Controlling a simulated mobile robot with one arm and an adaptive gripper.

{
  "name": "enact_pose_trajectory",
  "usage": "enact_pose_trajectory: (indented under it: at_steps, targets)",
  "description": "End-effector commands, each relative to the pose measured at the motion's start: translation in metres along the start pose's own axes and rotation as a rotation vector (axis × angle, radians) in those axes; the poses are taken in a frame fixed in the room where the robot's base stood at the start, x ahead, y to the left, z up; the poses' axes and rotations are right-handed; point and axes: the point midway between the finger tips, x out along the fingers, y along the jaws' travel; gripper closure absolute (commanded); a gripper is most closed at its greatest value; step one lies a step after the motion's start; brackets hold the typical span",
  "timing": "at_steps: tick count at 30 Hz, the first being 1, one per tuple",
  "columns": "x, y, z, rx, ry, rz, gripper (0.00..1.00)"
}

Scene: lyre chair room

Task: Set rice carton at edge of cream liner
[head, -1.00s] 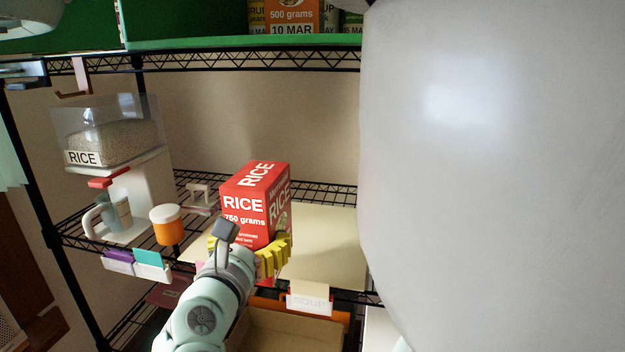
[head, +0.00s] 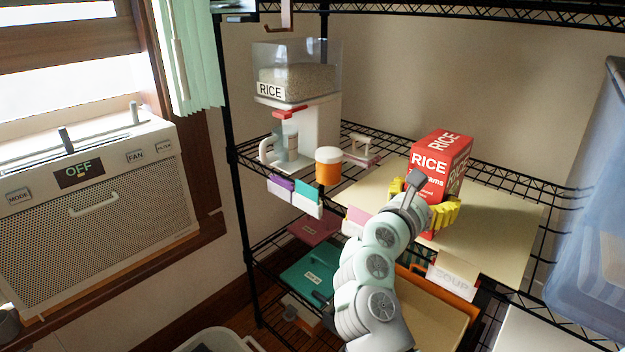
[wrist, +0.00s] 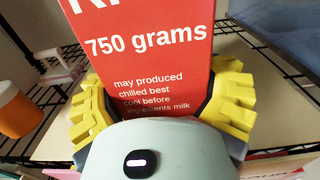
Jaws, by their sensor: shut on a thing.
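The red rice carton (head: 442,163) is upright in the head view, over the cream liner (head: 500,228) on the middle wire shelf. My gripper (head: 428,205) has its yellow fingers shut on the carton's lower part, one on each side. In the wrist view the carton (wrist: 150,45) fills the middle between the yellow fingers (wrist: 163,108). The carton's base is hidden by my gripper, so I cannot tell whether it touches the liner. The liner shows bare to the right of the carton and also to its left.
A rice dispenser (head: 296,85) and an orange jar with a white lid (head: 328,166) stand left on the shelf. A SOUP label (head: 452,283) hangs at the front edge. A blue translucent bin (head: 590,230) is at the right. An open box (head: 440,318) is below.

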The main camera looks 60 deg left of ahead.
Motion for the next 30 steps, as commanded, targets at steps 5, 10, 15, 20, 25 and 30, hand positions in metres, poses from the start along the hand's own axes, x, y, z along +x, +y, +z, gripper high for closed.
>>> enact_pose_trajectory:
  at_steps: [5,10,15,20,25,30]
  targets:
    - [0.001,-0.001,0.004,0.003,-0.008,-0.002,0.68]
    - [0.0,0.0,0.0,0.004,-0.002,0.0,0.17]
    - [0.0,0.0,0.0,0.003,-0.001,0.0,0.0]
    - [0.0,0.0,-0.001,0.002,-0.001,0.0,0.0]
    - [-0.002,0.001,0.001,0.001,0.0,0.002,0.0]
    - [-0.023,0.003,0.001,0.002,0.0,0.008,0.0]
